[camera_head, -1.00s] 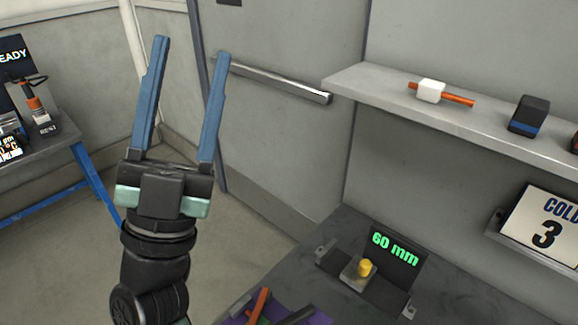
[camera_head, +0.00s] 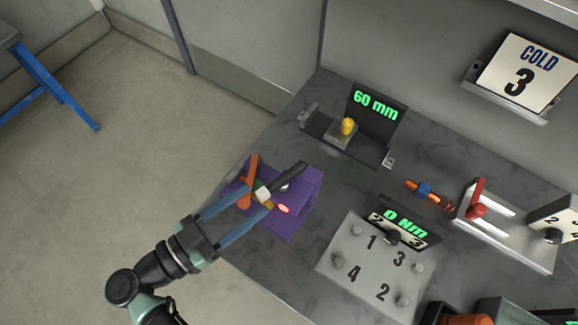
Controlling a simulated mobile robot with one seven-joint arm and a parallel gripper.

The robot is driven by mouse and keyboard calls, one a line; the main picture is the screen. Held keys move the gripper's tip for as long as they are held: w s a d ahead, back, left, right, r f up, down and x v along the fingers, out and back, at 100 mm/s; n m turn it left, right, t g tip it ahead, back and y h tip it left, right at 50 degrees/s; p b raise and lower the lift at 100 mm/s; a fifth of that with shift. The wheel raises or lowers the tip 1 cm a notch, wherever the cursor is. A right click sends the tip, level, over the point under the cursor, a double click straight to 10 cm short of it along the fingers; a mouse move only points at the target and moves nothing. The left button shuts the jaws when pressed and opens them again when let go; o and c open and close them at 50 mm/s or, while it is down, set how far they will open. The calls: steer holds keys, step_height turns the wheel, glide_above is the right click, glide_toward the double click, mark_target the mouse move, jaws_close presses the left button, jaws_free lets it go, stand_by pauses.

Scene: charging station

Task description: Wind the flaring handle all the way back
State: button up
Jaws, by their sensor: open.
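A purple block (camera_head: 292,228) at the front left edge of the bench carries a small mechanism. An orange handle (camera_head: 253,170) stands up at its left, with a pale hub (camera_head: 263,195), a black bar (camera_head: 290,175) to the right and a small glowing red spot (camera_head: 284,209). The orange handle appears to be the flaring handle. My gripper (camera_head: 260,198) is open, its two blue fingers reaching in from the lower left to the mechanism. The fingertips overlap the lower part of the orange handle and the hub; I cannot tell whether they touch.
Behind stands a fixture with a yellow knob (camera_head: 347,126) and a 60 mm display (camera_head: 375,104). Open floor lies left.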

mark_target(290, 173)
steer(key=p+x, duration=0.1)
steer(key=x, duration=0.9)
steer(key=shift+w+d+p, duration=0.1)
steer(key=shift+p, duration=0.25)
jaws_close()
